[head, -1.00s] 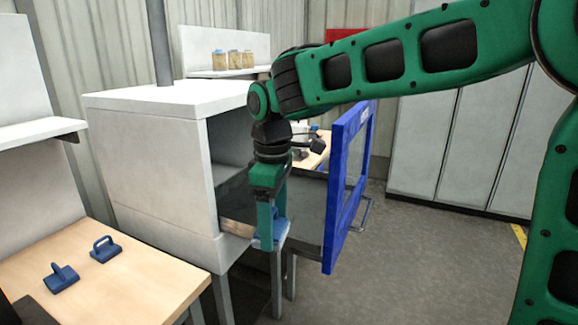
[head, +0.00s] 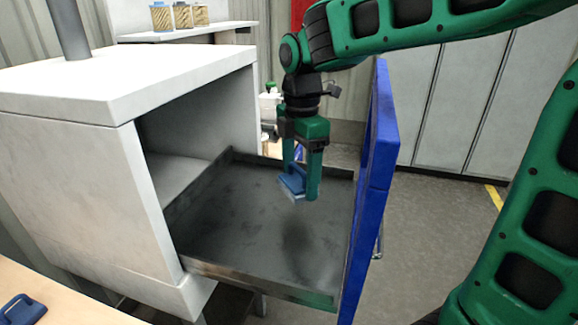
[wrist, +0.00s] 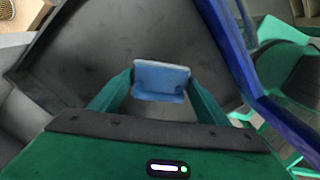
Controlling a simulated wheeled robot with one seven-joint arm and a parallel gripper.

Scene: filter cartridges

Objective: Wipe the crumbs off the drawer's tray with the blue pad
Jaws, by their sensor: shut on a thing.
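The drawer's tray (head: 230,225) is pulled out of a white cabinet, dark grey and shallow, with dull smudges on its floor. I cannot make out separate crumbs. My gripper (head: 302,184) is shut on the blue pad (head: 293,183) and holds it over the far right part of the tray, apparently above its floor. In the wrist view the pad (wrist: 160,78) sits between both fingers, with the tray floor (wrist: 110,45) behind it. The pad's underside is hidden.
The blue drawer front (head: 378,165) stands upright just right of my gripper. The white cabinet (head: 80,180) rises at the left. Another blue handled piece (head: 22,310) lies on the wooden table at lower left. Jars (head: 180,16) stand on a back shelf.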

